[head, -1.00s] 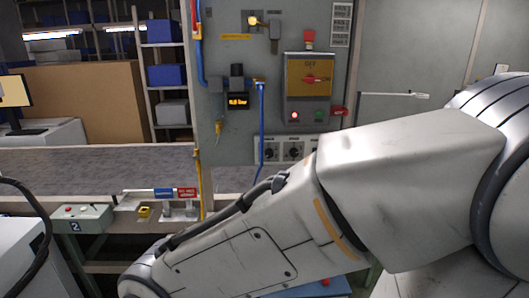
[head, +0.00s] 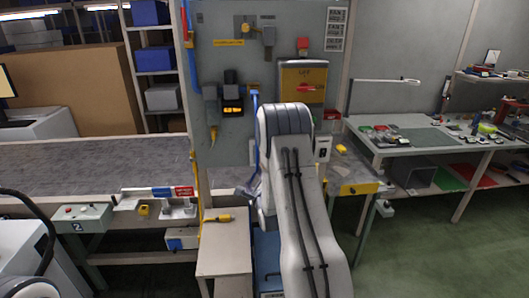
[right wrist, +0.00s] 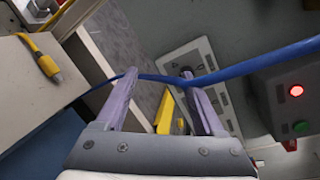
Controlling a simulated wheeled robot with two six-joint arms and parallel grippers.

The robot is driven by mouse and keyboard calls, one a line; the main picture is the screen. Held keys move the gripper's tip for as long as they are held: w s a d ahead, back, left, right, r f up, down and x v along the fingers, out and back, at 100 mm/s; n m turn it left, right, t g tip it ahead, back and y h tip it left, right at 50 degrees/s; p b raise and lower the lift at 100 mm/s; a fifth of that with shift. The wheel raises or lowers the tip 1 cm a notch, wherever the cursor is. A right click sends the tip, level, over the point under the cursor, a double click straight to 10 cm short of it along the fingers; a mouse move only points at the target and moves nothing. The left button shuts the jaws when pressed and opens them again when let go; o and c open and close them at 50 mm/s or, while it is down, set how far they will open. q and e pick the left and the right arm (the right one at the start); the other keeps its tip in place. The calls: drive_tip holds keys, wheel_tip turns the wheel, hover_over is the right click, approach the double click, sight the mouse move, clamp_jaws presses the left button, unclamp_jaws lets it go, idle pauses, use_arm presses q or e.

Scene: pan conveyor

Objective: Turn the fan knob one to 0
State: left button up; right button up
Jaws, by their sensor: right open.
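The white knob panel (right wrist: 198,58) shows in the right wrist view, tilted on the grey cabinet wall. A dark knob (right wrist: 187,73) shows on it beside the right fingertip, partly covered by the finger and a blue cable; I cannot tell which fan knob it is or read its setting. My right gripper (right wrist: 160,76) is open, its two fingers apart, with no knob between them. The blue cable (right wrist: 255,63) crosses the view at the fingertips. My left gripper is not in view.
A yellow switch box (head: 303,80) with a red handle is above the arm. A red lamp (right wrist: 296,91) and green button (right wrist: 301,127) are right of the panel. A yellow-plugged cable (head: 218,219) lies on a small stand (head: 224,245). A cluttered workbench (head: 425,135) stands right.

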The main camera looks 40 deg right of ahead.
drive_tip(key=s+d+m+h, duration=0.2)
drive_tip(key=s+d+m, duration=0.1)
drive_tip(key=d, duration=0.2)
drive_tip(key=p+x, duration=0.4)
drive_tip(key=x, duration=0.6)
drive_tip(key=shift+w+r+m+t+p, duration=0.3)
drive_tip(key=shift+w+r+t, duration=0.1)
drive_tip(key=shift+r, duration=0.25)
drive_tip(key=shift+d, duration=0.15)
clamp_jaws()
